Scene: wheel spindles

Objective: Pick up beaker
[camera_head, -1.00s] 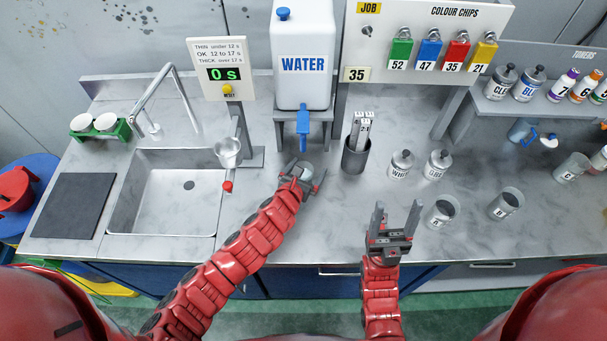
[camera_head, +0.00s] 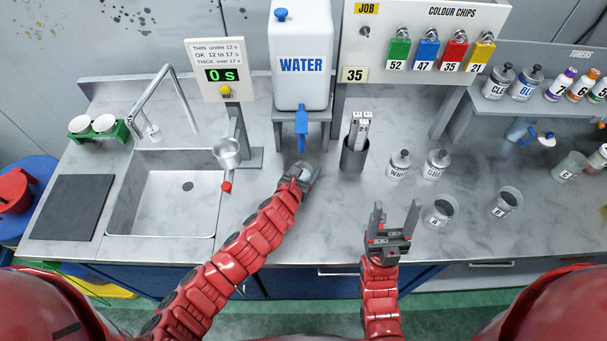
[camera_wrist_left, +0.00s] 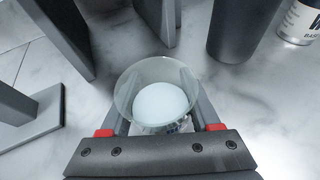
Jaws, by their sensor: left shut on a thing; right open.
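The beaker (camera_wrist_left: 155,92) is a clear cup with a pale white bottom or content, seen from above in the left wrist view. It stands in front of the water tank's stand, and in the head view it shows as a small pale round shape (camera_head: 306,171). My left gripper (camera_head: 302,174) is shut on the beaker, with a finger on each side of it in the left wrist view (camera_wrist_left: 160,118). My own gripper partly hides the beaker in the head view. My right gripper (camera_head: 396,220) is open and empty above the counter's front.
The water tank (camera_head: 300,65) with a blue tap (camera_head: 301,125) is just behind. A dark holder (camera_head: 354,156) with numbered strips stands to the right. Several grey cups and bottles stand further right. The sink (camera_head: 165,195) and a funnel cup (camera_head: 227,152) are on the left.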

